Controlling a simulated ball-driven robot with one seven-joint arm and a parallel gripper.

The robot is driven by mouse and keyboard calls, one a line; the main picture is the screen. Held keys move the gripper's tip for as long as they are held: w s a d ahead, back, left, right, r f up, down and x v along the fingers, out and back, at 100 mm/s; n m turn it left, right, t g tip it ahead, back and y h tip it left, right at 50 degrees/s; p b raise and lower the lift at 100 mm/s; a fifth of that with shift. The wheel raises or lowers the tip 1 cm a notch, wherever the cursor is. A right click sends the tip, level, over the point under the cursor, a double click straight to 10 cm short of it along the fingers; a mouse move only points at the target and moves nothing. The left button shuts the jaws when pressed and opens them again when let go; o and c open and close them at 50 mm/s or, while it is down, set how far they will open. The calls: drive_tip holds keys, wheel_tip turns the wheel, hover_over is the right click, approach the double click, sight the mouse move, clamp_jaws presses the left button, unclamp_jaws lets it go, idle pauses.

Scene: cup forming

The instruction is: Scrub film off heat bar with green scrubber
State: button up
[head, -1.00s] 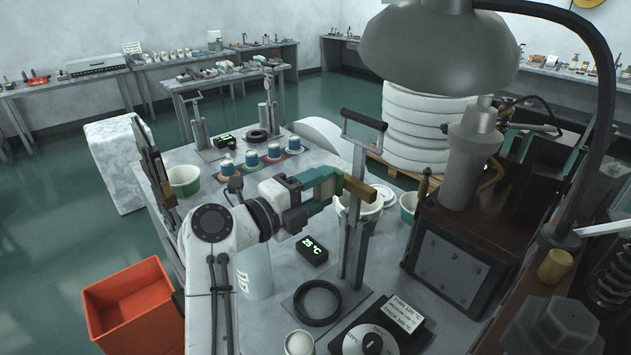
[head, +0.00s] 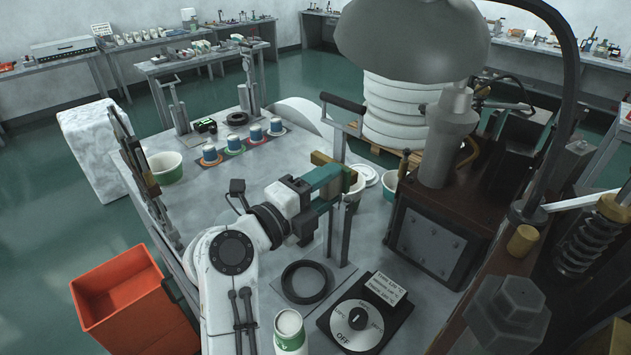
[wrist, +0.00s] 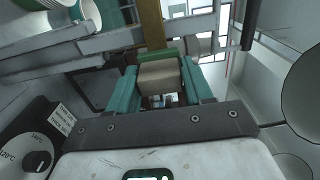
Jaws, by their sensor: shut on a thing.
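My gripper (head: 326,184) has two teal fingers. It is shut on the scrubber, which shows in the wrist view as a beige block (wrist: 159,78) with a thin green pad (wrist: 155,55) on its far side. The brass-coloured heat bar (head: 333,160) is on the stand with the black handle (head: 342,102). In the wrist view the heat bar (wrist: 151,22) runs up from the green pad. The pad is at the bar or very close; contact cannot be told. Film on the bar is not discernible.
A black ring (head: 305,281) lies at the stand's foot. A dial box (head: 365,312) and a white-and-green cup (head: 289,330) are in front. A brown machine (head: 440,235) stands close on the right. Several blue-white cups (head: 232,141) are behind. An orange bin (head: 118,295) is at left.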

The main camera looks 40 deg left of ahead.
drive_tip(key=shift+w+d, duration=0.2)
drive_tip(key=shift+d, duration=0.35)
drive_tip(key=shift+a+b, duration=0.3)
drive_tip(key=shift+a, duration=0.4)
drive_tip(key=shift+c, duration=0.8)
drive_tip(key=shift+w+a+f+b, duration=0.1)
drive_tip(key=shift+a+b, duration=0.55)
drive_tip(key=shift+a, duration=0.8)
drive_tip(key=shift+a+f+b, duration=0.1)
drive_tip(key=shift+a+b, duration=0.55)
drive_tip(key=shift+a, duration=0.75)
drive_tip(key=shift+a+r, duration=0.2)
drive_tip(key=shift+a, duration=0.35)
drive_tip(key=d+p, duration=0.2)
drive_tip(key=shift+r+p, duration=0.15)
drive_tip(key=shift+p, duration=0.15)
drive_tip(key=shift+d+f+p, duration=0.2)
drive_tip(key=shift+d+p, duration=0.1)
drive_tip(key=shift+d, duration=2.75)
drive_tip(key=shift+w+a+b, duration=0.1)
drive_tip(key=shift+a+b, duration=1.85)
drive_tip(key=shift+a, duration=2.05)
